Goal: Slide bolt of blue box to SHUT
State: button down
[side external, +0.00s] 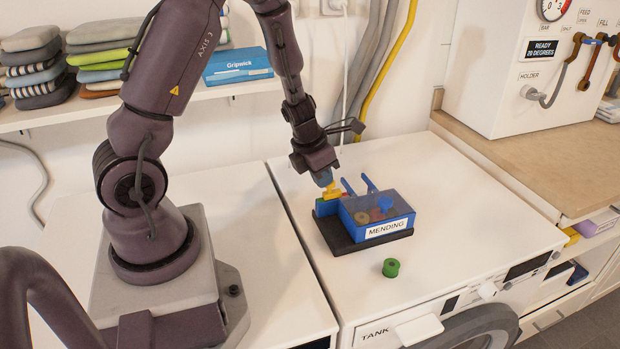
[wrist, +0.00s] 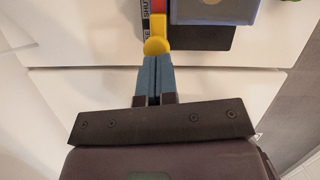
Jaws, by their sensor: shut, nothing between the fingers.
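The blue box (side external: 350,222), labelled MENDING, stands on a dark base on the white machine top, with a see-through cover over small round items. Its yellow bolt (side external: 332,193) is at the box's left end. In the wrist view the bolt's round yellow knob (wrist: 156,47) lies at the fingertips, beside a strip with partly readable SHUT lettering (wrist: 145,14) and a red patch (wrist: 158,6). My gripper (side external: 324,178) is shut and empty, its blue fingers (wrist: 154,62) together right at the knob. I cannot tell whether they touch it.
A green spool (side external: 391,267) stands in front of the box. Blue prongs (side external: 358,185) stick up behind the box. The white top to the right of the box is clear. A shelf with folded cloths and a blue Gripwick box (side external: 236,65) is at the back left.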

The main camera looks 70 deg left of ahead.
jog(key=shift+w, duration=0.45)
jog(key=shift+s, duration=0.1)
jog(key=s+d+r, duration=0.1)
jog(key=s+r, duration=0.5)
jog(key=r, duration=0.4)
jog(key=shift+s, duration=0.35)
jog(key=shift+r, duration=0.1)
dwell(0.3)
